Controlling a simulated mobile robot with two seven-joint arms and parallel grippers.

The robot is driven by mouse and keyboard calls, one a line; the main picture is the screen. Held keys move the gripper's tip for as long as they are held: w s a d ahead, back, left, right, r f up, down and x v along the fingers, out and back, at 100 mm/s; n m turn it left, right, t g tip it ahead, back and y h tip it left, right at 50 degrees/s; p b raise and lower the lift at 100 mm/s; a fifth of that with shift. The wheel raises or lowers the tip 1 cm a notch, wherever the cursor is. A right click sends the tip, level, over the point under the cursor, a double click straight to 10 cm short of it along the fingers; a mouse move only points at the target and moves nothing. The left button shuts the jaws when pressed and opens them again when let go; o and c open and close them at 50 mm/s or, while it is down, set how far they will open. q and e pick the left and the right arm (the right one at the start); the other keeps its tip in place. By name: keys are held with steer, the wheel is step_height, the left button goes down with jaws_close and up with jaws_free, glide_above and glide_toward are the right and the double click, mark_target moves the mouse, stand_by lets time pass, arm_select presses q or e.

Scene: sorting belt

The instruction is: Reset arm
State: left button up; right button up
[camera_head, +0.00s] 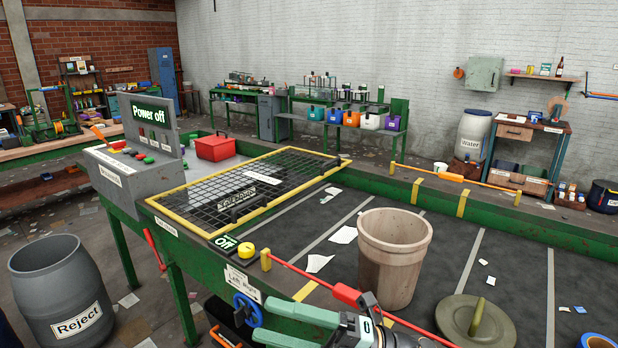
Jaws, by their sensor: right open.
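A thin red arm (312,277) with a yellow post (266,260) at its left end slants along the near side of the belt, and my right wrist hides part of it. A blue handwheel (247,310) is on the belt's front side, below a white plate marked "Left Right" (242,284). My right gripper (264,319) is at the bottom edge with its green fingers apart, pointing left. Its fingertips are close to the handwheel; I cannot tell whether they touch it. Nothing shows between the fingers. My left gripper is not in view.
A beige bin (392,256) and a round olive lid (475,322) stand on the dark belt (510,268). A yellow button (246,249) beside an "Off" sign, a grid guard (250,187) and a "Power off" console (150,125) are leftward. A grey "Reject" barrel (60,275) stands on the floor.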

steer(key=w+d+f+m+t+h, duration=0.2)
steer(key=d+f+m+t+h, duration=0.5)
steer(key=m, duration=0.5)
steer(key=w+d+f+m+t+h, duration=0.2)
steer(key=d+f+m+t+h, duration=0.25)
steer(key=f+m+t, duration=0.6)
steer(key=s+d+f+m+g+h, duration=0.4)
steer(key=s+f+m, duration=0.2)
steer(key=s+f, duration=0.3)
steer(key=s+d+f+m+g+h, duration=0.4)
steer(key=s+f, duration=0.5)
steer(key=f, duration=0.3)
steer(key=shift+d+m+g, duration=0.55)
steer(key=shift+d+m, duration=0.1)
steer(key=shift+m, duration=0.2)
steer(key=shift+c, duration=0.2)
